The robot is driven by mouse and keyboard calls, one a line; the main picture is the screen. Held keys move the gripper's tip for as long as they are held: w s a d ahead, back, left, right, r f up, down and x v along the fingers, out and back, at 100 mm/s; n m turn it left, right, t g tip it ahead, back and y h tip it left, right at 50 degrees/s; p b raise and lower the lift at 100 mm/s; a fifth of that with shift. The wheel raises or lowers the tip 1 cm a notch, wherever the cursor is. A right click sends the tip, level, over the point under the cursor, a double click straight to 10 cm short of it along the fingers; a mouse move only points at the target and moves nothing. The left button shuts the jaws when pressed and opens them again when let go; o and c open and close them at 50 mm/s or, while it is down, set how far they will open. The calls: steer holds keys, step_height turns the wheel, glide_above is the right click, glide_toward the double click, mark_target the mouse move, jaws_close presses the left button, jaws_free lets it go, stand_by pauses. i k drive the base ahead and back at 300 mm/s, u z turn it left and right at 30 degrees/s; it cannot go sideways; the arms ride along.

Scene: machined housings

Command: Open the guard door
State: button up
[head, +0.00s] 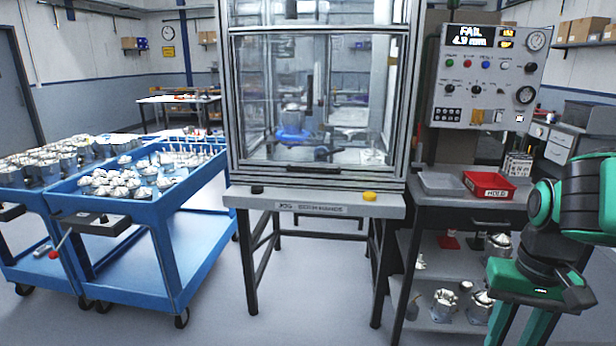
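The guard door (345,95) is a clear panel in a metal frame on the front of the test machine (414,90), at the centre of the head view. It appears shut, with its lower edge down near the machine's table. A dark handle (313,168) runs along its bottom edge. Through the panel I see a metal housing (292,115) on a blue fixture (292,135). Parts of my green arm show at the right edge, away from the door.
Blue carts (160,215) with metal parts stand left. A red bin (490,187) lies on the right bench, below a control panel (485,75) reading FAIL. The floor in front is clear.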

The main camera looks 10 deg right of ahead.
mark_target(303, 167)
steer(key=u, duration=0.05)
steer(key=i, duration=1)
steer(key=z, duration=0.05)
